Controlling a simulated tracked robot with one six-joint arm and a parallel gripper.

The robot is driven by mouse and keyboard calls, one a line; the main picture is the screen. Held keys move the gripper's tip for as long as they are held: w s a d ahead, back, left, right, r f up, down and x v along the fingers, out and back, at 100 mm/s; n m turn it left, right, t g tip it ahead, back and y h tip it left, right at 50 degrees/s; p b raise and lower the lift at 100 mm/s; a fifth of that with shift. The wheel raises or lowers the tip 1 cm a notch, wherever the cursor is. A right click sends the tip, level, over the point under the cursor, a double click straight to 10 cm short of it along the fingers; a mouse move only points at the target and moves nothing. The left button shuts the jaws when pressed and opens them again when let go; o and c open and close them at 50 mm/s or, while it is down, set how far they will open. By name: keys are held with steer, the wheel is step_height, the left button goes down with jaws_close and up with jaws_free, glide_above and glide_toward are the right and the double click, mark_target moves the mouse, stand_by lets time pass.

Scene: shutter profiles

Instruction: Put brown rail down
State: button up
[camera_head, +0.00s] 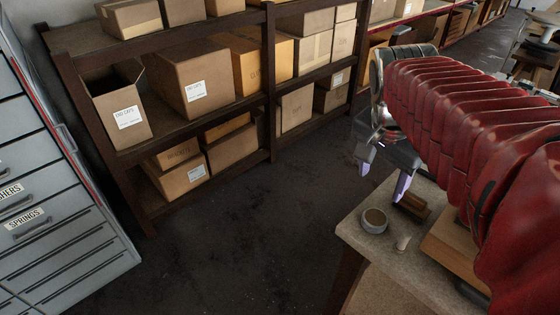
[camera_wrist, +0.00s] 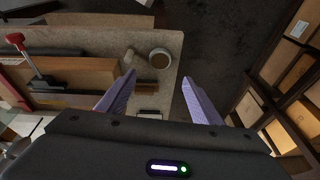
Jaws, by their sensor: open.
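A short stretch of brown rail (camera_head: 414,206) shows on the worktable in the head view, just beyond the round pot. The wrist view shows a brown strip (camera_wrist: 154,89) beside the left finger, with the rest partly hidden behind that finger. My gripper (camera_head: 384,178) is open, its two pale violet fingers apart and pointing down near the table's corner. In the wrist view my gripper (camera_wrist: 159,77) has nothing clearly between its fingertips. I cannot tell whether a finger touches the rail.
The worktable (camera_head: 352,232) carries a round pot (camera_head: 374,221), a small pale peg (camera_head: 402,243) and a wooden block (camera_wrist: 75,73) with a red-handled clamp (camera_wrist: 17,40). Shelves of cardboard boxes (camera_head: 205,80) and a grey drawer cabinet (camera_head: 60,230) stand left. The floor between is clear.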

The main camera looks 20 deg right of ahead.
steer(key=s+a+f+n+t+y, duration=0.1)
steer(key=s+a+f+n+t, duration=0.1)
steer(key=a+n, duration=0.4)
steer(key=s+a+f+n+t+y, duration=0.1)
steer(key=a+f+n, duration=0.1)
steer(key=a+n, duration=0.5)
steer(key=a, duration=0.3)
steer(key=shift+s+a+n+t+y, duration=0.3)
steer(key=shift+s+a+t, duration=0.05)
steer(key=shift+t, duration=0.05)
steer(key=shift+c, duration=0.7)
